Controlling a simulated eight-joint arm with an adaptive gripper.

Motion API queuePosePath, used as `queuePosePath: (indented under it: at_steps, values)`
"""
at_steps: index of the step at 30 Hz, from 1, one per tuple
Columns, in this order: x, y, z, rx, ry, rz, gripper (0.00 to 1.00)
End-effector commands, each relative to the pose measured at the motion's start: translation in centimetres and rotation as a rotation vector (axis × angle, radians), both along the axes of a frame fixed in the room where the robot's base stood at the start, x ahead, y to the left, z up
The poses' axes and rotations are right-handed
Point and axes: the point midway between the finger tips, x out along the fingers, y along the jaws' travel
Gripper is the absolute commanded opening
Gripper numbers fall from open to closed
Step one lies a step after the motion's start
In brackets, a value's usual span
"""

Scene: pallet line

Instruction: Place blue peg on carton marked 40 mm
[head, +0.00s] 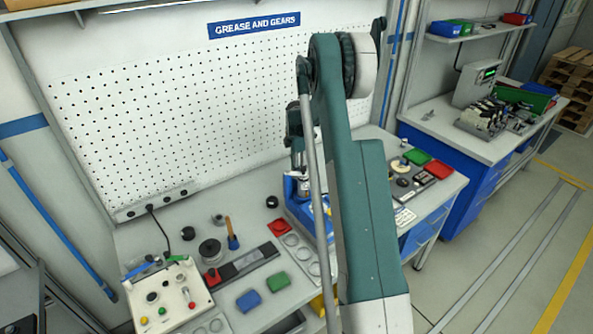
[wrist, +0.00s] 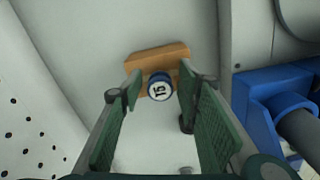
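My gripper (wrist: 159,92) is open, with its two green-padded fingers spread. Between the fingertips, in the wrist view, is a round blue peg (wrist: 149,86) with a white end face marked 15. It appears upright, seen nearly end-on, and neither finger clearly touches it. A tan block (wrist: 158,56), perhaps a carton, lies beside or under the peg; I cannot tell which, and no mark shows on it. No carton marked 40 mm can be made out. In the head view my arm hides much of the bench around the gripper.
A blue fixture with a grey cylinder (wrist: 303,130) stands close to the right of the gripper. The perforated wall panel (head: 190,110) rises behind the bench. A control box (head: 165,297), a black spool (head: 210,251), and red, green and blue blocks occupy the bench's left part.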

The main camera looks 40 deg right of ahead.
Motion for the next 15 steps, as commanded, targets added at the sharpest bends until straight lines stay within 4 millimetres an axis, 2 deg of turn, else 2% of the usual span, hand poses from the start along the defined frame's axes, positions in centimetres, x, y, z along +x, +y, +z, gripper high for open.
queuePosePath:
  at_steps: [8,15]
  values:
    - [0.0,0.0,3.1,0.000,0.000,0.000,0.33]
    - [0.0,0.0,7.1,0.000,0.000,0.000,0.33]
